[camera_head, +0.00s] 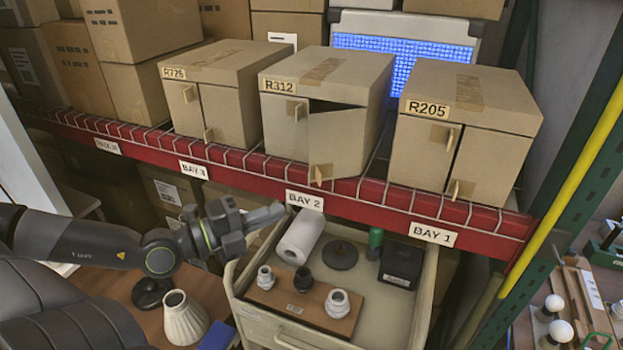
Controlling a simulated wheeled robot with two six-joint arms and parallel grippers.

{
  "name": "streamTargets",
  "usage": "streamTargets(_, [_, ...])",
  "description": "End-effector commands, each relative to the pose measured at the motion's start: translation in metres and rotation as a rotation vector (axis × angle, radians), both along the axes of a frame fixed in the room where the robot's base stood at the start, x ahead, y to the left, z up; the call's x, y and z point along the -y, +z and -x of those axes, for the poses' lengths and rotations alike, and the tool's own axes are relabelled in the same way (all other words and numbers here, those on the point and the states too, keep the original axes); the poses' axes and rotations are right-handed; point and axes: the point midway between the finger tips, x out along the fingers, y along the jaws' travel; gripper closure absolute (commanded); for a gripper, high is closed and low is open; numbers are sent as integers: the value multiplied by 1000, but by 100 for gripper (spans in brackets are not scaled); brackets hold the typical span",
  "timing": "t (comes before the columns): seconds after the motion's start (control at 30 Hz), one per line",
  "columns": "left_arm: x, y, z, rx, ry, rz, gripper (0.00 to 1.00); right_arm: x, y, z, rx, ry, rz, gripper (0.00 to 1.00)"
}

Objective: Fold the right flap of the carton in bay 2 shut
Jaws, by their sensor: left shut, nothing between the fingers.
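The carton marked R312 (325,80) stands on the red-edged wire shelf above the BAY 2 label (305,201). Its right flap (337,143) stands ajar, with a dark gap along its top edge and a small tab low on its left side. Its left flap (285,126) looks shut, with a tab near its top. My left gripper (272,213) is shut and empty. It is below the shelf edge, to the lower left of the right flap and apart from it. My right gripper is not in view.
Cartons R726 (226,66) and R205 (475,88) flank it. The red shelf beam (255,166) runs below them. A green post with a yellow strip (590,145) stands at right.

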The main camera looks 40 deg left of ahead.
Motion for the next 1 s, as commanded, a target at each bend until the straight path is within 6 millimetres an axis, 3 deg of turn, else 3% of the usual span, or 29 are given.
streamTargets(0.33, [11, 0, -22, 5, -5, 10, 100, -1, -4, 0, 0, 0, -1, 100])
streamTargets(0.87, [21, -2, -43, 1, -6, 8, 100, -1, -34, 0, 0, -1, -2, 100])
streamTargets(1.0, [24, -5, -51, 5, -10, 6, 100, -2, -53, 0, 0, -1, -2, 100])
